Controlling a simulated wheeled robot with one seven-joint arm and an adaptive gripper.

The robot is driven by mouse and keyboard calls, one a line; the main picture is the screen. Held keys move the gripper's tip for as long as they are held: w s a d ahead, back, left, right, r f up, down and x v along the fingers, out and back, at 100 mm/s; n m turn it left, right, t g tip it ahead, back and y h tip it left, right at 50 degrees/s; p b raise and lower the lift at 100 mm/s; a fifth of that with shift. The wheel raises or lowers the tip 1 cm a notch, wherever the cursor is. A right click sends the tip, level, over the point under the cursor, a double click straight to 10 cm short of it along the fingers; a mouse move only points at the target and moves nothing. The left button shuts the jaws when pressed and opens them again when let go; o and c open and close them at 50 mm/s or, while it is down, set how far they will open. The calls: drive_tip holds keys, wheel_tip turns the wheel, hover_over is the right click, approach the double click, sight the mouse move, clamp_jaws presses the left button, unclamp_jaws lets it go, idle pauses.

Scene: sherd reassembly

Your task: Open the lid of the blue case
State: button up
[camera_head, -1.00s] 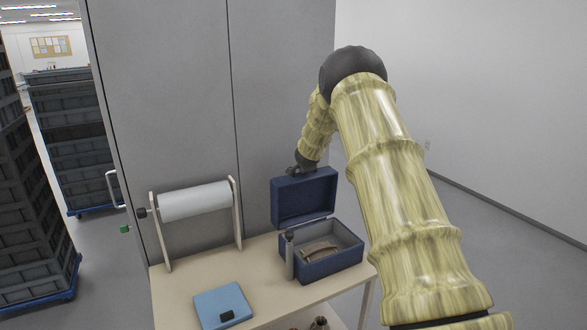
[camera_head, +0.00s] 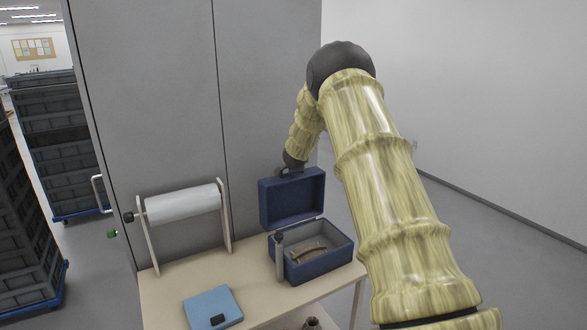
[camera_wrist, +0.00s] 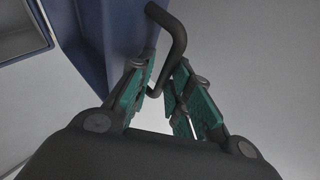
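The blue case (camera_head: 312,268) stands on the table, its lid (camera_head: 292,197) raised roughly upright at the back. A curved brownish piece (camera_head: 308,252) lies inside the grey interior. My gripper (camera_head: 289,171) is at the top edge of the lid, small and partly hidden in the head view. In the wrist view, my gripper's green-padded fingers (camera_wrist: 166,66) are partly apart, with a dark bent handle (camera_wrist: 178,38) passing between them. A gap shows beside the handle, and firm contact is not visible. The blue lid (camera_wrist: 97,40) is just left of the fingers.
A white roll on a stand (camera_head: 183,204) is left of the case. A light-blue flat box (camera_head: 212,306) with a dark patch lies at the table's front. A grey cabinet (camera_head: 150,90) rises behind the table (camera_head: 252,285). Dark crates (camera_head: 55,150) stand far left.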

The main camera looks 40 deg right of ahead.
drive_tip(key=v, duration=1.1)
drive_tip(key=shift+d, duration=0.1)
